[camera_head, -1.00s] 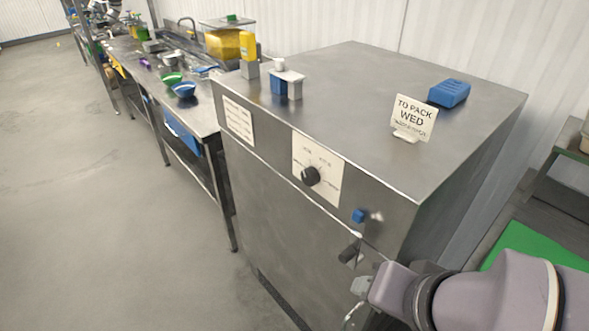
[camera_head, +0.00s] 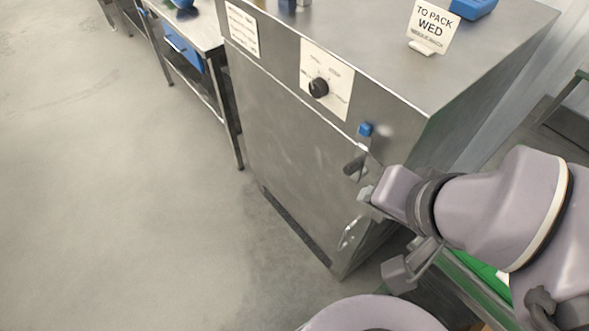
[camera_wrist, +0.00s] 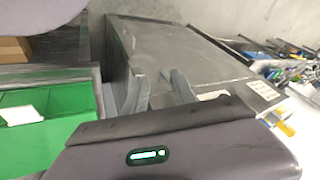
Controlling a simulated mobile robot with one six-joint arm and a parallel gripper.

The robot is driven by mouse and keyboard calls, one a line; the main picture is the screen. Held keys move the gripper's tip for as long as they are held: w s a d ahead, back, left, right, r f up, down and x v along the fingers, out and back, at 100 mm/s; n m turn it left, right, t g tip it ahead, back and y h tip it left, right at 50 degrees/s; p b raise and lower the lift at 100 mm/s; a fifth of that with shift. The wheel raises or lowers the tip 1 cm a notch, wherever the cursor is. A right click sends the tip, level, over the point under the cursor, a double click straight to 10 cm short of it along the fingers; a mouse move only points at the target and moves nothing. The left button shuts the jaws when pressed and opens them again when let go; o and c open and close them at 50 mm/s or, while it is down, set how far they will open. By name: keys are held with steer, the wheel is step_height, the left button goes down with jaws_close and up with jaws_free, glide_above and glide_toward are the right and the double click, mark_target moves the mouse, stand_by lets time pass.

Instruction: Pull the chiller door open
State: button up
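The chiller is a tall steel cabinet (camera_head: 285,135), and its front door (camera_head: 285,165) looks shut. A dark dial on a white label (camera_head: 318,87) sits high on the front. A dark knob-like fitting (camera_head: 354,166) and a pale bar-shaped handle (camera_head: 350,233) are near the front's right edge. My arm's end reaches in beside them from the right. In the wrist view, my gripper's (camera_wrist: 160,88) two grey fingers are apart, with the steel cabinet (camera_wrist: 205,55) behind them. I see nothing held between them. I cannot tell whether either finger touches the handle.
A "TO PACK WED" sign (camera_head: 432,28) and a blue object (camera_head: 472,8) stand on the chiller top. A steel bench (camera_head: 205,30) with a blue bin (camera_head: 183,50) is to its left. A green surface (camera_wrist: 50,130) lies to the right. The floor in front is clear.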

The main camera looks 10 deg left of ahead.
steer(key=w+a+f+n+g+h+b, duration=0.1)
steer(key=w+a+f+n+g+h, duration=0.15)
steer(key=f+n+h, duration=0.4)
steer(key=w+a+f+n+g+h+b, duration=0.15)
steer(key=a+f+n, duration=0.25)
steer(key=f, duration=0.6)
steer(key=w+a+f+n+g+h+b, duration=0.1)
steer(key=w+a+f+n+g+h, duration=0.25)
steer(key=f+n, duration=0.35)
steer(key=n+t+h+b, duration=0.2)
steer(key=n+t+h, duration=0.4)
steer(key=n+t, duration=0.6)
glide_toward(341, 241)
steer(key=shift+y, duration=0.25)
steer(key=b+x, duration=0.1)
steer(key=x, duration=0.9)
steer(key=shift+w+d, duration=0.15)
steer(key=shift+d, duration=0.15)
jaws_close()
